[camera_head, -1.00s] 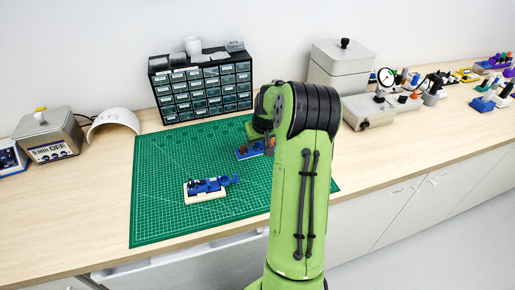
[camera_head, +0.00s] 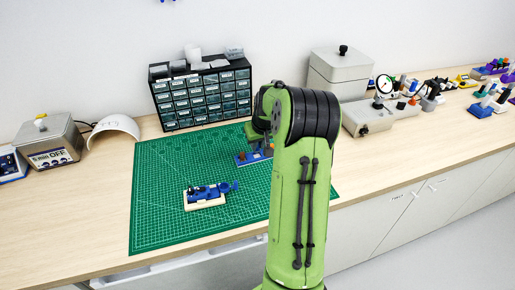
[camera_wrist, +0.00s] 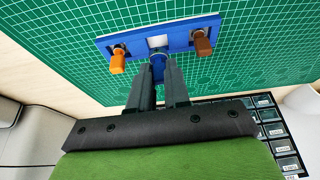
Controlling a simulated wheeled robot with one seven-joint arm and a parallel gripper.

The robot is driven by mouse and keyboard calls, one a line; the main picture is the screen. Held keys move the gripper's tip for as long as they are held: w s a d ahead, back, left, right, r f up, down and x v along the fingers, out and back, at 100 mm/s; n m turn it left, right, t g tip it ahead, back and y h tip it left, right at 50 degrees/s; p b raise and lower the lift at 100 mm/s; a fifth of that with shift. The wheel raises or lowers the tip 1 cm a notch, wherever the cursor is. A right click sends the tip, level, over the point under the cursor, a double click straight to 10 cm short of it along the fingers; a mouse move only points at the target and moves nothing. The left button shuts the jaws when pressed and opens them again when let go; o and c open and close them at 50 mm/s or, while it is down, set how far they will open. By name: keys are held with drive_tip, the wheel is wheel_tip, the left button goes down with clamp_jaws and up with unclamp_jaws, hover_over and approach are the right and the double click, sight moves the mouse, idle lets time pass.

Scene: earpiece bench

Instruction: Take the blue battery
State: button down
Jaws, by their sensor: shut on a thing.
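The blue battery (camera_wrist: 158,62) shows in the wrist view between the tips of my gripper (camera_wrist: 159,76), which is shut on it. It overlaps the front edge of a blue holder (camera_wrist: 180,38) beside a pale middle spot; I cannot tell whether it is clear of the holder. An orange piece (camera_wrist: 118,62) and a brown piece (camera_wrist: 202,43) stand at the holder's two ends. In the head view the holder (camera_head: 243,160) lies near the back of the green mat, and my arm hides much of it and the fingertips.
A cream tray with blue parts (camera_head: 205,203) lies on the green mat (camera_head: 160,225). A drawer cabinet (camera_head: 203,95) stands behind the mat. A grey box (camera_head: 340,72) and a dial gauge (camera_head: 385,84) are to the right. The mat's left part is clear.

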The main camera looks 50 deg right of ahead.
sight(258, 150)
wheel_tip(258, 150, up, 10)
drive_tip(key=p, duration=0.4)
drive_tip(key=shift+r, duration=0.25)
